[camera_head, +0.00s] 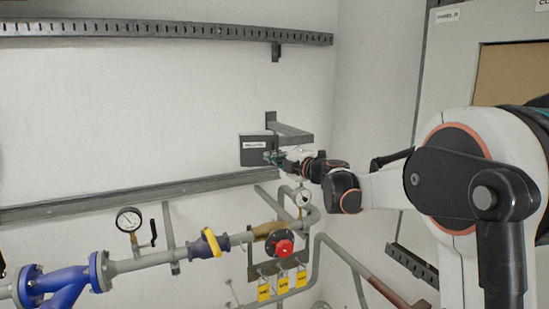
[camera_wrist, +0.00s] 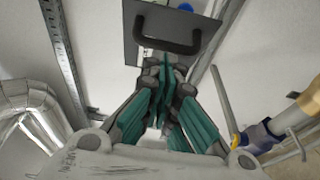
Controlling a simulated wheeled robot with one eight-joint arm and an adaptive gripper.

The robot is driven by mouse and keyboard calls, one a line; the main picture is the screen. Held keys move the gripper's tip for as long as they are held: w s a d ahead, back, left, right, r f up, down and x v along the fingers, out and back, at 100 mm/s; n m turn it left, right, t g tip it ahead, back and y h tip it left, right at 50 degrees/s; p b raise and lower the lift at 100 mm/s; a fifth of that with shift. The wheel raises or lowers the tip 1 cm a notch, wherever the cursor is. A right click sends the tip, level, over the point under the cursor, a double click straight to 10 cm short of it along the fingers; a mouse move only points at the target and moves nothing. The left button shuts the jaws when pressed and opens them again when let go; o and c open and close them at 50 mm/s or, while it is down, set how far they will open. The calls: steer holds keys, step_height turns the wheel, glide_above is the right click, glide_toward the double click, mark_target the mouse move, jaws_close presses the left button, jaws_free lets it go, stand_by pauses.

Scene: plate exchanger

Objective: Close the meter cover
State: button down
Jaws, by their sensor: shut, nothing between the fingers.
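The meter cover (camera_head: 255,157) shows in the head view as a dark grey box face with a white label, mounted on the wall. In the wrist view a dark grey panel (camera_wrist: 136,50) with a black bar handle (camera_wrist: 167,46) fills the top middle. My gripper (camera_head: 271,157) is at the right side of the cover in the head view. In the wrist view my gripper (camera_wrist: 164,66) has its green fingers together, empty, with the tips just below the handle. I cannot tell whether they touch it. A small blue part (camera_wrist: 186,7) shows above the handle.
A metal bracket (camera_head: 290,132) sticks out beside the cover, near my gripper. A wall rail (camera_head: 130,197) runs below. Lower down are pipes with a pressure gauge (camera_head: 129,219), a yellow-handled valve (camera_head: 211,243) and a red knob (camera_head: 284,248). A cabinet (camera_head: 455,60) stands at the right.

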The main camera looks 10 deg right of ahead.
steer(key=shift+d, duration=0.1)
steer(key=w+d+b, duration=0.1)
steer(key=w, duration=0.1)
steer(key=w+d+b, duration=0.1)
steer(key=w+d, duration=0.1)
steer(key=shift+w+d, duration=0.15)
steer(key=shift+d, duration=0.05)
stand_by(0.4)
